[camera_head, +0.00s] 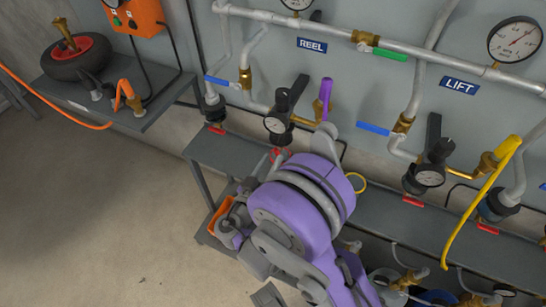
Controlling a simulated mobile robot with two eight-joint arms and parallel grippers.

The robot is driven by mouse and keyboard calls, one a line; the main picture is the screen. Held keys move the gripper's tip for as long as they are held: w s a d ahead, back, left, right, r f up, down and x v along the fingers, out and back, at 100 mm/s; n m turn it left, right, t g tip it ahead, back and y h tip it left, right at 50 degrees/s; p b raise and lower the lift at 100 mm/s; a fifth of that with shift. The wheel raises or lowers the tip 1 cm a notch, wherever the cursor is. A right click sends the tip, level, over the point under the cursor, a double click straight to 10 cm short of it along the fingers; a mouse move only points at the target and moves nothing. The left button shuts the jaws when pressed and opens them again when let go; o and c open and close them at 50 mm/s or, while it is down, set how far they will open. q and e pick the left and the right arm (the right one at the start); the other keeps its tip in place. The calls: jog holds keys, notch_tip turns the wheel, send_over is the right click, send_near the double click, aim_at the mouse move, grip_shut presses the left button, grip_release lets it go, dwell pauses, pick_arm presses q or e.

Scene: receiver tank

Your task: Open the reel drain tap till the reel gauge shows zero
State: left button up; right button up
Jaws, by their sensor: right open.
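The REEL sign (312,45) hangs on the grey panel. Below it stands a black regulator (286,104) with a small round white-faced gauge (275,125); its needle is too small to read. To its right, a purple lever (325,95) stands upright on a short brass fitting (303,121), which looks like the drain tap. My right gripper (325,138) is open, just below the lever; a grey finger shows near it, and I cannot tell whether they touch. My purple wrist hides the rest of the gripper. My left gripper is out of view.
A grey bench (225,150) runs below. A side shelf (150,112) holds a wheel (77,57). Floor at left is clear.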

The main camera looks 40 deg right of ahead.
jog(key=shift+x, duration=0.95)
jog(key=shift+c, duration=0.3)
grip_shut()
